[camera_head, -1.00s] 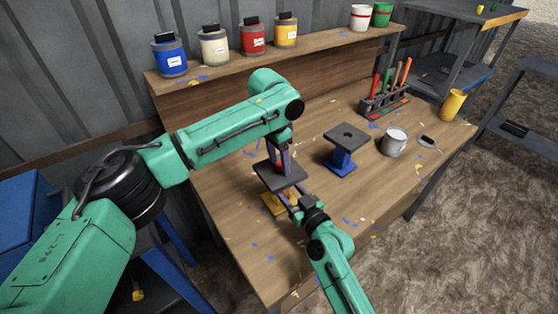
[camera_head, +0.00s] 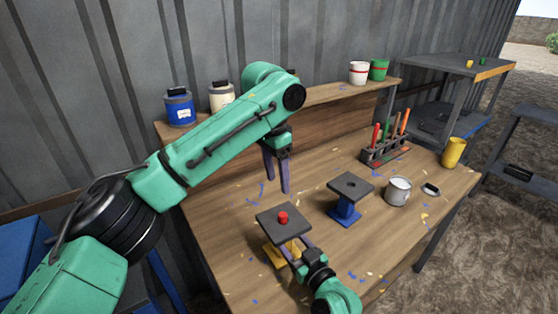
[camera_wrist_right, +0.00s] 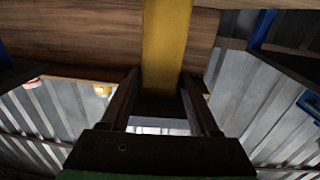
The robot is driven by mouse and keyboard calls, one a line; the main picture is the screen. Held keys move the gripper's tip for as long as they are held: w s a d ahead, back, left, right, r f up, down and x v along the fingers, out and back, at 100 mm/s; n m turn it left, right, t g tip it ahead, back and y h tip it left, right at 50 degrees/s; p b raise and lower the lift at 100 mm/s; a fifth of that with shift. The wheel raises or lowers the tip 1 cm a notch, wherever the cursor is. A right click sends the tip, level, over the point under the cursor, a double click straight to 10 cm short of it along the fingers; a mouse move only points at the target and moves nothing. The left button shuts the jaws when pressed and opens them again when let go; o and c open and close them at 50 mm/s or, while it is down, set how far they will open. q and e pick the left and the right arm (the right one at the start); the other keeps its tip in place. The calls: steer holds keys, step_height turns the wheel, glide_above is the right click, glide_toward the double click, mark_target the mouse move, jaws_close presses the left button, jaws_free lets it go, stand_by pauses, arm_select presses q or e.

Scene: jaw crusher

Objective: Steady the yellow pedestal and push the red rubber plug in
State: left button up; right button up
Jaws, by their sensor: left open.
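The yellow pedestal (camera_head: 275,257) stands on the bench under a dark square top plate (camera_head: 266,229). The red rubber plug (camera_head: 283,217) sits upright at the plate's hole and sticks up above its surface; how deep it goes is hidden. My left gripper (camera_head: 279,189) is open and empty, fingers down, above and behind the plate, apart from the plug. My right gripper (camera_head: 289,251) is low at the pedestal's front right. In the right wrist view its fingers (camera_wrist_right: 161,78) close on both sides of the yellow stem (camera_wrist_right: 166,45).
A blue pedestal (camera_head: 345,209) with a dark plate stands to the right. Beyond it are a white can (camera_head: 397,191), a tool rack (camera_head: 385,150) and a yellow cup (camera_head: 454,152). Paint cans, one blue (camera_head: 179,107), line the back shelf. Paint flecks dot the bench.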

steer(key=shift+o, duration=1.3)
